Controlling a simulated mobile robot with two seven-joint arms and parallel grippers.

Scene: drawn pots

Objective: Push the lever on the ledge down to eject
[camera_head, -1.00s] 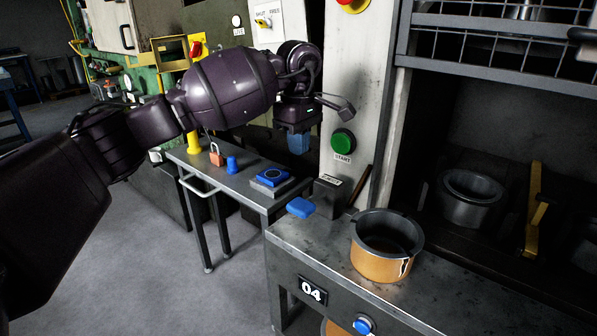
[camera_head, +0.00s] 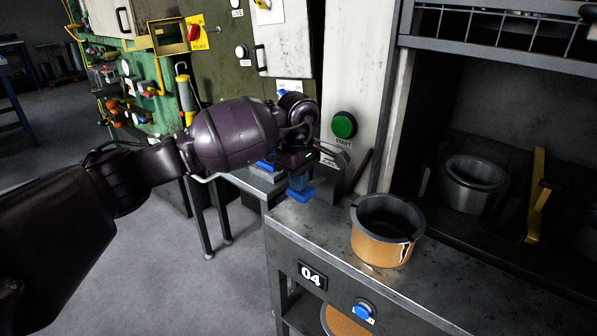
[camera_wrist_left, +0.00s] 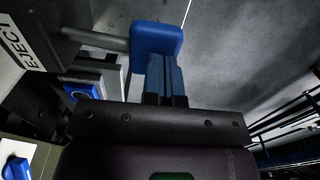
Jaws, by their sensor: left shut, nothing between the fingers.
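The lever's blue paddle (camera_head: 301,194) sits at the left end of the ledge (camera_head: 450,275) in the head view. In the left wrist view the paddle (camera_wrist_left: 156,40) is on a grey rod coming from a box marked EJECT (camera_wrist_left: 30,48). My left gripper (camera_head: 298,182) is shut and empty, pointing down over the paddle. Its blue fingertips (camera_wrist_left: 163,60) meet the paddle's edge in the wrist view, seemingly touching; the exact contact is hidden. My right gripper is not in view.
A green START button (camera_head: 344,125) is on the pillar behind. A blue button (camera_head: 362,312) is on the ledge front. A side table (camera_head: 250,182) stands behind my arm.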

